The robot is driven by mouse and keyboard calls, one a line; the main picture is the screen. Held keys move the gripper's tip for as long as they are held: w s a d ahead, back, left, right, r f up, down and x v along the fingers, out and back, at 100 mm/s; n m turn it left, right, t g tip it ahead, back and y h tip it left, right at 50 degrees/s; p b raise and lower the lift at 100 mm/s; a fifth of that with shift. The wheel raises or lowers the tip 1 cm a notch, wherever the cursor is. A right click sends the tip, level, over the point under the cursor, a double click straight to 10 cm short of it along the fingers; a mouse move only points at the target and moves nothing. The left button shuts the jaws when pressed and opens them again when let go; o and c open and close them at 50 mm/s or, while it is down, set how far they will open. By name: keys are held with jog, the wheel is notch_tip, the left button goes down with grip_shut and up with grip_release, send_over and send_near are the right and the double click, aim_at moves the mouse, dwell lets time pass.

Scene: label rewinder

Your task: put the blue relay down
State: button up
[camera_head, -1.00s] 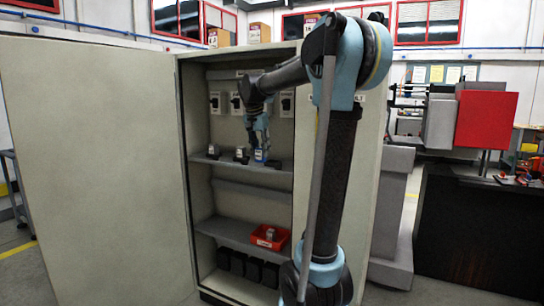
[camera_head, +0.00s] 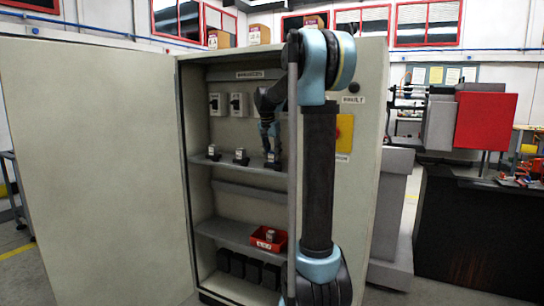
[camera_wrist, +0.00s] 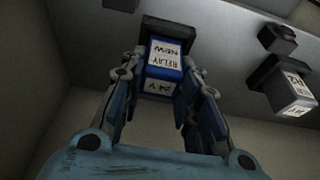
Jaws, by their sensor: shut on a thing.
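The blue relay (camera_wrist: 165,66), with a white label reading "RELAY NEW" and "24 V", is between the fingers of my gripper (camera_wrist: 160,88) in the wrist view. My gripper is shut on it. The relay's far end meets a dark socket (camera_wrist: 168,27); I cannot tell whether it is fully seated. In the head view my gripper (camera_head: 270,148) is at the right part of the cabinet's upper shelf (camera_head: 225,161), and the relay there is mostly hidden. A grey relay (camera_wrist: 291,90) sits in another dark socket to the right in the wrist view.
Two grey relays stand on the upper shelf, a left one (camera_head: 213,153) and a middle one (camera_head: 240,156). A red bin (camera_head: 262,245) with a grey piece is on the lower shelf. The open cabinet door (camera_head: 95,170) stands at left, and the cabinet's side wall bounds the right.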

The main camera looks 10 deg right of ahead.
jog(key=shift+a+f, duration=0.1)
jog(key=shift+f, duration=0.15)
jog(key=o, duration=1.2)
jog(key=shift+r, duration=0.15)
jog(key=v, duration=1.2)
